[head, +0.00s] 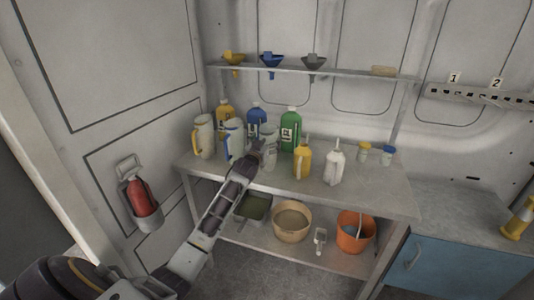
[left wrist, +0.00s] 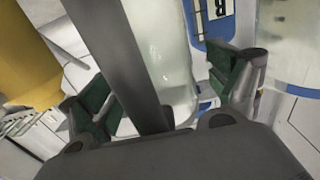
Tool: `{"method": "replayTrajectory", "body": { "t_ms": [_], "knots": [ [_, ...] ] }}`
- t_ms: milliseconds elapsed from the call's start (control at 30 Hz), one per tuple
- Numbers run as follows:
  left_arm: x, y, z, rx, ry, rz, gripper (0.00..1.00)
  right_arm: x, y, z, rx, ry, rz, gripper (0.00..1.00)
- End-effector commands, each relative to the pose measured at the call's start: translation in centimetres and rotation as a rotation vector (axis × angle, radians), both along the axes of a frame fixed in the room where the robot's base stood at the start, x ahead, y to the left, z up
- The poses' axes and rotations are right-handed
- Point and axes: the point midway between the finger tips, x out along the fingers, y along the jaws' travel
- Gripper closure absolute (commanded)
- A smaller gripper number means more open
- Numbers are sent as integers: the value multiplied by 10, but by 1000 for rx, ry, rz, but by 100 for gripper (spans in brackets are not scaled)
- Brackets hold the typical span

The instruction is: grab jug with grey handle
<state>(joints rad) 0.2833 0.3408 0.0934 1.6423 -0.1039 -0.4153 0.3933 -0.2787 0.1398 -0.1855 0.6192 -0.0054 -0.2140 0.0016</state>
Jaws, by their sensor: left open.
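The jug with the grey handle (head: 269,158) is a pale, translucent jug standing on the workbench, partly hidden by my left gripper (head: 258,147). In the left wrist view, its long dark grey handle (left wrist: 118,55) runs down between the two fingers of my left gripper (left wrist: 165,95). The jug's translucent body (left wrist: 165,50) shows behind the handle. The fingers are open, one on each side of the handle, with a visible gap to it. Contact lower down is hard to tell. My right gripper is not in view.
A blue-handled jug (head: 235,140) and a yellow-handled jug (head: 203,136) stand to the left. Blue (head: 256,116) and green (head: 291,128) bottles stand behind, and a yellow bottle (head: 302,160) and a white bottle (head: 334,165) to the right. The bench's (head: 375,190) right front is clear.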

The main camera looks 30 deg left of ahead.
Motion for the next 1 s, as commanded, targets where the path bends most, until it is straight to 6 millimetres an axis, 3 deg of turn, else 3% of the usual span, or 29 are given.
{"method": "replayTrajectory", "body": {
  "t_ms": [400, 1000],
  "knots": [
    [0, 0, 0, 0, 0, 0, 12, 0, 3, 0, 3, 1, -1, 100],
    [0, 0, 0, 0, 0, 0, 89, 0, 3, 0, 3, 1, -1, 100]
  ]
}}
